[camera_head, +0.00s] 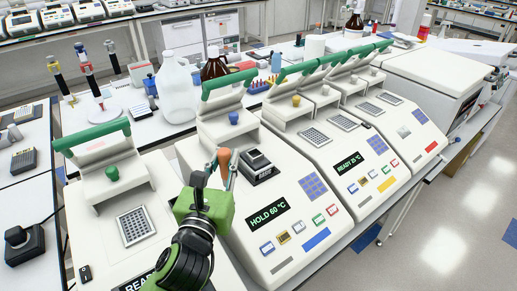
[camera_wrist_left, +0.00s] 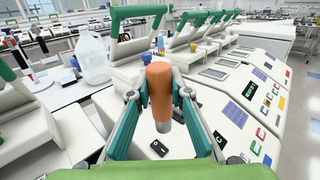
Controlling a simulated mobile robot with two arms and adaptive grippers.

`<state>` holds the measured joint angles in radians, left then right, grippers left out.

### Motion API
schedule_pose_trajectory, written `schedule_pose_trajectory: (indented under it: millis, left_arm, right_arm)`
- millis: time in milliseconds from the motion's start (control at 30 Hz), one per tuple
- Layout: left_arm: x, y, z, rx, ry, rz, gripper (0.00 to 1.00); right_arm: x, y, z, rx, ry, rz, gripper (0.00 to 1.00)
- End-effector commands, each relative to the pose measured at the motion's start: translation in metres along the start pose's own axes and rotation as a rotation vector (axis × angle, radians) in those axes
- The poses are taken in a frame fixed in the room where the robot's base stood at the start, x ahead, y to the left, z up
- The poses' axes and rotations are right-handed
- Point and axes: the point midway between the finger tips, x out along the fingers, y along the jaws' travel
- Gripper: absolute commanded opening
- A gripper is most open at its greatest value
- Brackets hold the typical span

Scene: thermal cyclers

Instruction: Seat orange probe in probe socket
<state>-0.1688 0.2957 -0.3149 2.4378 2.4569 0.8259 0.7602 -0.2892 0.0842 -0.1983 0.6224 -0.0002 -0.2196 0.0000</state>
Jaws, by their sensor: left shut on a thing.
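The orange probe (camera_head: 224,157) has a rounded orange top and a grey lower end, seen in the left wrist view (camera_wrist_left: 160,88). My left gripper (camera_head: 221,168) is shut on it and holds it upright between its fingers, over the cycler reading HOLD 60 °C (camera_head: 272,226). A dark block (camera_head: 258,167) sits on this cycler, just right of the probe in the head view. I cannot make out the probe socket for certain. A small black switch (camera_wrist_left: 158,148) shows below the probe in the left wrist view. My right gripper is not in view.
Raised lids with green handles (camera_head: 229,83) stand behind the gripper. Another cycler (camera_head: 130,215) is at left, and one reading READY 25 °C (camera_head: 350,162) is at right. A clear jug (camera_head: 175,88) and brown bottle (camera_head: 213,67) stand on the back bench.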

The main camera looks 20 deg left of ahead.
Motion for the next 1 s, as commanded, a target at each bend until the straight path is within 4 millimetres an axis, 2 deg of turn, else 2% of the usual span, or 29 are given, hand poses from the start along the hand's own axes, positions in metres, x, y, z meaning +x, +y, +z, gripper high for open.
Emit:
schedule_pose_trajectory:
  millis: [33, 100, 233, 367, 467, 867, 1000]
  left_arm:
    - [0.010, 0.000, 0.026, -0.004, -0.009, 0.007, 0.00]
    - [0.019, -0.002, 0.045, -0.001, -0.002, 0.011, 0.00]
    - [0.029, -0.005, 0.069, 0.006, 0.012, 0.007, 0.00]
    - [0.035, -0.008, 0.079, 0.015, 0.022, 0.002, 0.00]
    - [0.046, -0.011, 0.076, 0.018, 0.028, 0.001, 0.00]
    - [0.125, -0.029, 0.037, 0.017, 0.028, 0.001, 0.00]
    - [0.144, -0.033, 0.007, 0.016, 0.030, 0.001, 0.00]
  right_arm:
    - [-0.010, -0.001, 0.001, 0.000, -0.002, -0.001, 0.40]
    - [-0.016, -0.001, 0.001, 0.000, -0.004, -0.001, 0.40]
    - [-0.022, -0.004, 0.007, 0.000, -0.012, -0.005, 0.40]
    - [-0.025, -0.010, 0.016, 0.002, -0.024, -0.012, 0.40]
    - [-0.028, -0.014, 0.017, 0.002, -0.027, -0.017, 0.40]
    - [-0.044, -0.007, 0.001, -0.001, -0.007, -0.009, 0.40]
    - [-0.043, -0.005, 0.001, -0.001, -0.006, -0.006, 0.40]
